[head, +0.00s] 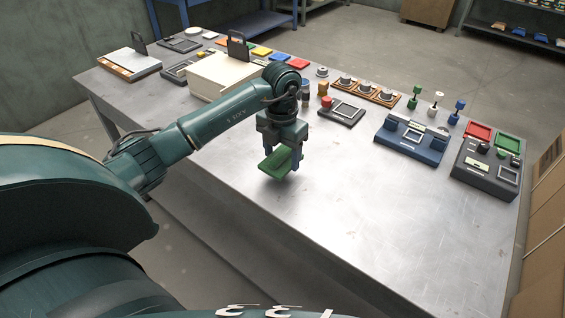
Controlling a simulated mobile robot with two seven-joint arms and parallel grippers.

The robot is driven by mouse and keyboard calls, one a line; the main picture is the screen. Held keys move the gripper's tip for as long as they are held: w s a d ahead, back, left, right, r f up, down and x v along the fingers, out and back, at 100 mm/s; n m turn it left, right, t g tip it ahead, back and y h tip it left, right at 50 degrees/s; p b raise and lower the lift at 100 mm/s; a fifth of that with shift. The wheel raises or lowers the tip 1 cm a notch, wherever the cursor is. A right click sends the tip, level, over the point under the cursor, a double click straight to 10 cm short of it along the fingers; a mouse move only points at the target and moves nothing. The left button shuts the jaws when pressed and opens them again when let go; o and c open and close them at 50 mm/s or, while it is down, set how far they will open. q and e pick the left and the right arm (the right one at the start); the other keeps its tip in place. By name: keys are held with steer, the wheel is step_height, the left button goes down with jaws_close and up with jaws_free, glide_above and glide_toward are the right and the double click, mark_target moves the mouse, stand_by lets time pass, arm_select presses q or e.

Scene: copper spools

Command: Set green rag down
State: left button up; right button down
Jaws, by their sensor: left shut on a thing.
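My left gripper (282,163) hangs over the metal table, pointing down, at the middle left of the head view. It is shut on the green rag (274,164), a flat green piece that tilts between the fingers. The rag is close above the tabletop or touching it; I cannot tell which. My right gripper is not in view.
The metal table (338,226) is bare in front and to the right of the gripper. Behind stand a cream box (207,78), a dark tray (341,112) with a red-topped piece, a wooden rack (366,91), a blue fixture (411,140) and a dark fixture (487,168).

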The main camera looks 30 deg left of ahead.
mark_target(282, 165)
arm_select(q)
step_height(282, 165, down, 3)
steer(key=shift+f, duration=0.4)
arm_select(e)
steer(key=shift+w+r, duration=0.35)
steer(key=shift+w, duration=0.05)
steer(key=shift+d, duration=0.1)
arm_select(q)
steer(key=shift+f, duration=0.2)
steer(key=o, duration=1)
steer(key=shift+r, duration=0.1)
